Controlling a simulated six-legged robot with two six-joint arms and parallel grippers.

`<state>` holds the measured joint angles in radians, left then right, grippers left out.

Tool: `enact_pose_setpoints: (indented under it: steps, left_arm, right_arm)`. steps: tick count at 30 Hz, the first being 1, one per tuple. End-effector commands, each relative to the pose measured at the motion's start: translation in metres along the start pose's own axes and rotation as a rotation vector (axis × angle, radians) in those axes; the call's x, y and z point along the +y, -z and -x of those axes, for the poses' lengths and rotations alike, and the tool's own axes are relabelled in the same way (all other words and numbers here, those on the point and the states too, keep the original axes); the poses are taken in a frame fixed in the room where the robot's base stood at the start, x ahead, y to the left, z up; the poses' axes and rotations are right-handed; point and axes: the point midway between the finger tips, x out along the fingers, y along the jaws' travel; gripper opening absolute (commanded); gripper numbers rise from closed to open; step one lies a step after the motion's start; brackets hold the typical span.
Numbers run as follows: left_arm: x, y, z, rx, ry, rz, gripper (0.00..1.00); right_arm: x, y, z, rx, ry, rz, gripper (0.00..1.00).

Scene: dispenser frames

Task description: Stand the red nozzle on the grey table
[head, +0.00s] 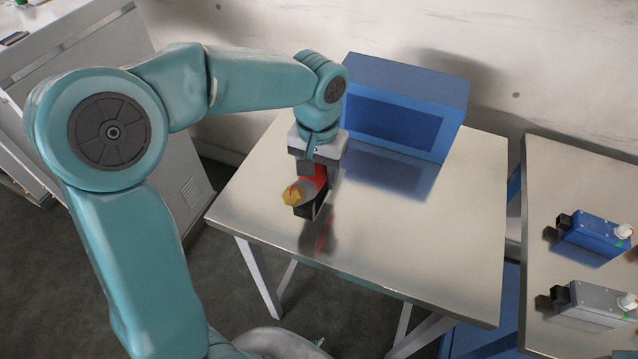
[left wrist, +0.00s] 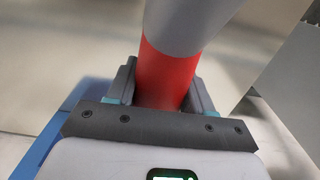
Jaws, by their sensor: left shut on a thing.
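The red nozzle (head: 317,177) has a red body, a grey section and a brass-coloured tip. My left gripper (head: 312,192) is shut on its red body. The nozzle is held tilted, its tip pointing down-left in the head view, above the grey table (head: 420,250). A red reflection shows on the tabletop below it, and the nozzle looks clear of the surface. In the left wrist view the red body (left wrist: 165,75) sits between the two fingers of the left gripper (left wrist: 165,85), with the grey section running up out of the picture. My right gripper is not in view.
A blue box (head: 405,80) with a dark front panel stands at the table's back, behind the gripper. A second table (head: 560,180) at the right bears a blue device (head: 597,235) and a grey device (head: 597,300). The grey table's front and right parts are clear.

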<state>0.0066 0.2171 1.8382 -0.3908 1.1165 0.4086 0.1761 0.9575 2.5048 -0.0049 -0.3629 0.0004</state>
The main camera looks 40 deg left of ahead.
Motion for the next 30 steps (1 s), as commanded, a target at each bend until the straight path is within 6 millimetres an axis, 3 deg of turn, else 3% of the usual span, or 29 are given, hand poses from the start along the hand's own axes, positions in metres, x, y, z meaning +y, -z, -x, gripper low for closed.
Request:
enact_pose_setpoints:
  steps: [9,21,22,24,30]
  left_arm:
    - [0.0,0.002,-0.041,0.0,0.0,0.0,0.0]
    - [0.001,0.002,-0.047,0.001,0.0,0.0,0.0]
    - [0.001,0.002,-0.046,-0.001,0.0,-0.001,0.58]
    - [0.001,0.002,-0.046,-0.001,0.0,-0.001,0.77]
    - [0.001,0.002,-0.046,-0.001,0.0,-0.001,0.77]
  right_arm:
    - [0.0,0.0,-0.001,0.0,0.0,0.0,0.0]
    - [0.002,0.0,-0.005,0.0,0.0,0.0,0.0]
    - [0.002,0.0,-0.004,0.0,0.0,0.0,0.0]
    - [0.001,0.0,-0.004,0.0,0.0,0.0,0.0]
    - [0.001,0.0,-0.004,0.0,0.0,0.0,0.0]
